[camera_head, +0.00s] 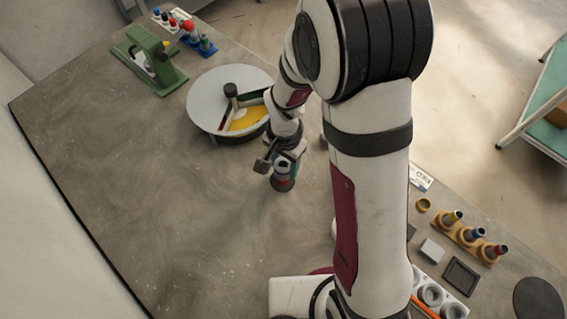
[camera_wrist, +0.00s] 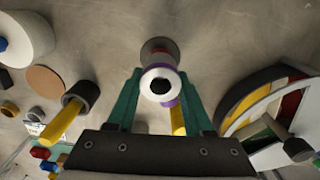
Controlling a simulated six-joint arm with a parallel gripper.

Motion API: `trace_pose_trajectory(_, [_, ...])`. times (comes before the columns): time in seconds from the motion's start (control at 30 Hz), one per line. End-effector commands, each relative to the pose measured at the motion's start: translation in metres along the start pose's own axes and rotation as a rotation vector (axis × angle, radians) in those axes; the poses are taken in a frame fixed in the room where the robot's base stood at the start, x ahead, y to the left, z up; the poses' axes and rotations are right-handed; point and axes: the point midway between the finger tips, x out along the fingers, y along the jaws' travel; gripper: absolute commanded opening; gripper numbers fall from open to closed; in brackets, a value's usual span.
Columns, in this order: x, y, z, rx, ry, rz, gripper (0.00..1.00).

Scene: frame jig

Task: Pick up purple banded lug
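The purple banded lug (camera_wrist: 159,82) stands between the two green fingers of my gripper (camera_wrist: 160,90) in the wrist view. It has a white ring-shaped end with a dark hole, a purple band beside it and a reddish-grey round part beyond. The fingers lie close along both sides, with no clear gap at the tips. In the head view my gripper (camera_head: 283,168) points down over the table around the lug; a dark red round foot (camera_head: 283,184) shows below. The fingers and arm hide most of the lug there. I cannot tell whether its foot touches the table.
A round divided tray (camera_head: 205,100) with a dark knob stands just behind-left of my gripper. A green fixture (camera_head: 150,62) and small coloured pegs (camera_head: 195,38) stand farther back. An orange rack (camera_head: 472,238) holds pegs at the right. The table's left part is clear.

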Motion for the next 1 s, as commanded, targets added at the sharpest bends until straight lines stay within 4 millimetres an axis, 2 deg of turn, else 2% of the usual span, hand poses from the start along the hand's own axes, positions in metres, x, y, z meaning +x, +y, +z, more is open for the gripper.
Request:
trace_pose_trajectory(0.03, [0.0, 0.0, 0.0, 0.0, 0.0, 0.0, 0.38])
trace_pose_trajectory(0.2, [0.0, 0.0, 0.0, 0.0, 0.0, -0.001, 0.07])
trace_pose_trajectory(0.27, [0.0, 0.0, 0.0, 0.0, 0.0, -0.001, 0.0])
trace_pose_trajectory(0.57, [-0.004, -0.001, -0.001, 0.0, 0.002, -0.002, 0.0])
trace_pose_trajectory(0.67, [-0.015, -0.001, -0.001, 0.001, 0.003, -0.004, 0.0])
trace_pose_trajectory(0.8, [-0.042, -0.001, -0.001, 0.001, 0.005, -0.005, 0.0])
trace_pose_trajectory(1.0, [-0.069, 0.043, -0.018, 0.008, 0.005, -0.003, 0.0])
